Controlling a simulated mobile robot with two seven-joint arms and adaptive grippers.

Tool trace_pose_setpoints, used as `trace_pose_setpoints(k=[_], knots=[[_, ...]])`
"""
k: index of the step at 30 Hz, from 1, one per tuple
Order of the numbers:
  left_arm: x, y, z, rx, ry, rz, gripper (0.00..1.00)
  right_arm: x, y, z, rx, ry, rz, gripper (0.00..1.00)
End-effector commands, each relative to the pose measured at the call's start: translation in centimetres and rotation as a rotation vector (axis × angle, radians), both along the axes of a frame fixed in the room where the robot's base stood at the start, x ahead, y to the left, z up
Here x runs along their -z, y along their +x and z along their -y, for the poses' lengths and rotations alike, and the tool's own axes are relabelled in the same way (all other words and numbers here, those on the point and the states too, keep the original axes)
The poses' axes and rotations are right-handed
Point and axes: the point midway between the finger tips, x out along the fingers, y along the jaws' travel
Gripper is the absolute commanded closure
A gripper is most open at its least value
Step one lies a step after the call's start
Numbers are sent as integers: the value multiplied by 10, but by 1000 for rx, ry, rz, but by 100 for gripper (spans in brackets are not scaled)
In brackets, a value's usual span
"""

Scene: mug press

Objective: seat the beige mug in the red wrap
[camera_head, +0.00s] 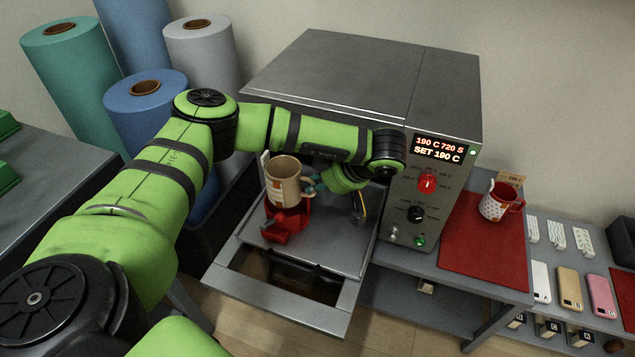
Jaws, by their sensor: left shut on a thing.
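The beige mug (284,184) is upright over the pulled-out metal tray (340,254) of the press. My left gripper (313,185) reaches it from the right and is shut on it at its handle side. The red wrap (288,219) stands on the tray directly below the mug. The mug's lower edge meets the top of the wrap in the picture; I cannot tell whether it is inside or just above. My left arm crosses in front of the press opening. My right gripper is not in view.
The grey press (375,80) stands behind, its display reading 190 C. At right, a patterned red-and-white mug (497,202) stands on a red mat (470,250). Several phone cases (570,286) lie farther right. Large rolls (65,70) stand at back left.

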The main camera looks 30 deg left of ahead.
Motion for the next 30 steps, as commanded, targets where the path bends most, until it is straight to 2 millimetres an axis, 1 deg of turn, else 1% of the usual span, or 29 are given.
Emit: trace_pose_setpoints(k=[11, 30], knots=[[1, 0, 0, 0, 2, 0, 100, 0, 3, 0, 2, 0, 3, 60], [25, 0, 0, 0, 2, 0, 100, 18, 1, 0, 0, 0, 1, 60]])
